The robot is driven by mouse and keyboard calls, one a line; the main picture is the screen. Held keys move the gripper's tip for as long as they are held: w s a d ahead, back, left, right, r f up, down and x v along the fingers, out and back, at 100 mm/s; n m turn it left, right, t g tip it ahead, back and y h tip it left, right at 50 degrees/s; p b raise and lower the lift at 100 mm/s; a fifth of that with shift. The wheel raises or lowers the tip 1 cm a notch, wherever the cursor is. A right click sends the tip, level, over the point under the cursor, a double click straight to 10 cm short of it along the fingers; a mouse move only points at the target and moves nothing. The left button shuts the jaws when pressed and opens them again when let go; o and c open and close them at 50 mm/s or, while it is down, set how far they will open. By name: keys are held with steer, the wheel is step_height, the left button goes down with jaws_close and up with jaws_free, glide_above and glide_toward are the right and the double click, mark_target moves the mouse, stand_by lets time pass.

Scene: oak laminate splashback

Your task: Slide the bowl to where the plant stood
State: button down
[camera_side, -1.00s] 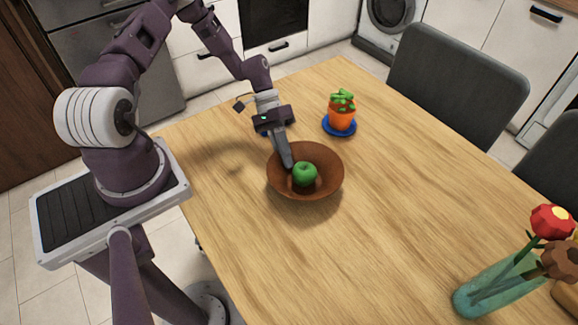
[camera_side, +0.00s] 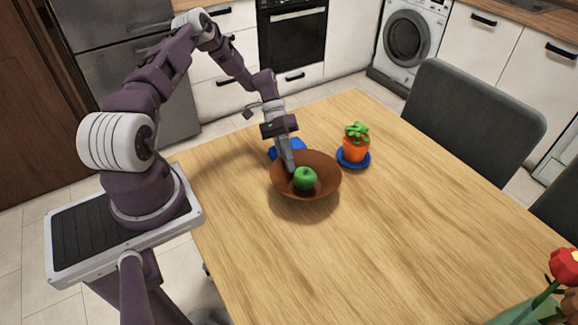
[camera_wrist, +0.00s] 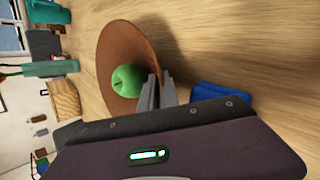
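The brown bowl (camera_side: 322,184) stands on the wooden table with a green apple (camera_side: 305,178) inside; the wrist view also shows the bowl (camera_wrist: 113,50) and apple (camera_wrist: 127,80). My gripper (camera_side: 288,167) reaches down to the bowl's back-left rim. In the wrist view its fingers (camera_wrist: 158,90) are close together, one on each side of the rim, seemingly shut on it. The plant (camera_side: 356,144), in an orange pot on a blue saucer (camera_side: 367,162), stands behind and right of the bowl, a small gap apart.
A blue object (camera_side: 291,147) lies on the table just behind my gripper; it also shows in the wrist view (camera_wrist: 220,96), its shape partly hidden. Red flowers (camera_side: 565,266) are at the lower right. Grey chairs (camera_side: 470,110) stand beyond the right edge.

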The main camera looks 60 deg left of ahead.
steer(key=c, duration=1.5)
jaws_free()
steer(key=shift+c, duration=0.2)
steer(key=shift+v, duration=3.6)
steer(key=s+d+r+m+y, duration=0.1)
steer(key=s+d+r+y, duration=0.2)
steer(key=r, duration=0.5)
steer(key=d+r+m+t+y, duration=0.1)
steer(key=d+r+y, duration=0.1)
steer(key=d+r, duration=0.5)
steer(key=s+d+r+y, duration=0.2)
steer(key=r+y, duration=0.1)
steer(key=r, duration=0.7)
steer(key=s+d+r+t, duration=0.2)
steer(key=s+d+t, duration=0.1)
steer(key=s, duration=0.5)
steer(key=s+d+r+t, duration=0.3)
steer(key=s+d, duration=0.1)
steer(key=s, duration=0.4)
steer(key=shift+d+r+m+y, duration=0.2)
steer(key=shift+d+m+y, duration=0.1)
steer(key=shift+d+m, duration=0.1)
